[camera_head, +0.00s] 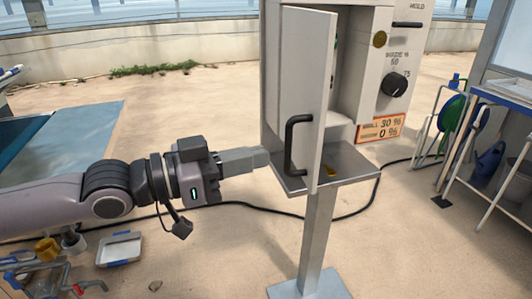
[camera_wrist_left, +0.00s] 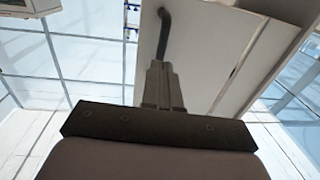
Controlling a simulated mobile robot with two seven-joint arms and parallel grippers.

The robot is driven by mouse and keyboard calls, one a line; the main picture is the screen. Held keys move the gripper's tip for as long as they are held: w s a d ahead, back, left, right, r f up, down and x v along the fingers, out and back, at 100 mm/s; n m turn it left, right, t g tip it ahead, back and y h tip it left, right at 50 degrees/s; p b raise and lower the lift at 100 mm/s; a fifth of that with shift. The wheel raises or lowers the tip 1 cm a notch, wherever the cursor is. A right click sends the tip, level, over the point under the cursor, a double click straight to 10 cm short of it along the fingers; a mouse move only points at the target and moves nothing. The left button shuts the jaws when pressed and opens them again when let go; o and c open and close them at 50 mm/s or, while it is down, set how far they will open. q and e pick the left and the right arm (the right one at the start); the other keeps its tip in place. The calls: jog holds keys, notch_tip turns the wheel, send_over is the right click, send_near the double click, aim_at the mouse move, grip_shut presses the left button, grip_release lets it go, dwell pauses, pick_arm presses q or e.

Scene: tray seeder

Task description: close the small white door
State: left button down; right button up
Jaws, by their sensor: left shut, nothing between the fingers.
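The small white door (camera_head: 309,90) stands open on the grey cabinet (camera_head: 355,60), swung out toward me, with a black bar handle (camera_head: 291,145) on its face. My left gripper (camera_head: 262,158) is shut and empty, its fingertips just left of the door near the lower end of the handle. In the left wrist view the shut fingers (camera_wrist_left: 163,75) point at the door (camera_wrist_left: 210,50), with the handle (camera_wrist_left: 164,30) just beyond their tips. I cannot tell whether the fingers touch the door. My right gripper is not in view.
The cabinet stands on a post (camera_head: 317,235) with a metal shelf (camera_head: 345,165) below the opening. A dial (camera_head: 394,85) and an orange display (camera_head: 380,128) are on its right. A black cable (camera_head: 245,206) crosses the floor. A white tray (camera_head: 119,249) lies at lower left.

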aim_at(286, 152)
pick_arm(q)
jog(key=shift+x, duration=1.4)
jog(key=shift+d+p, duration=0.2)
jog(key=shift+p, duration=0.15)
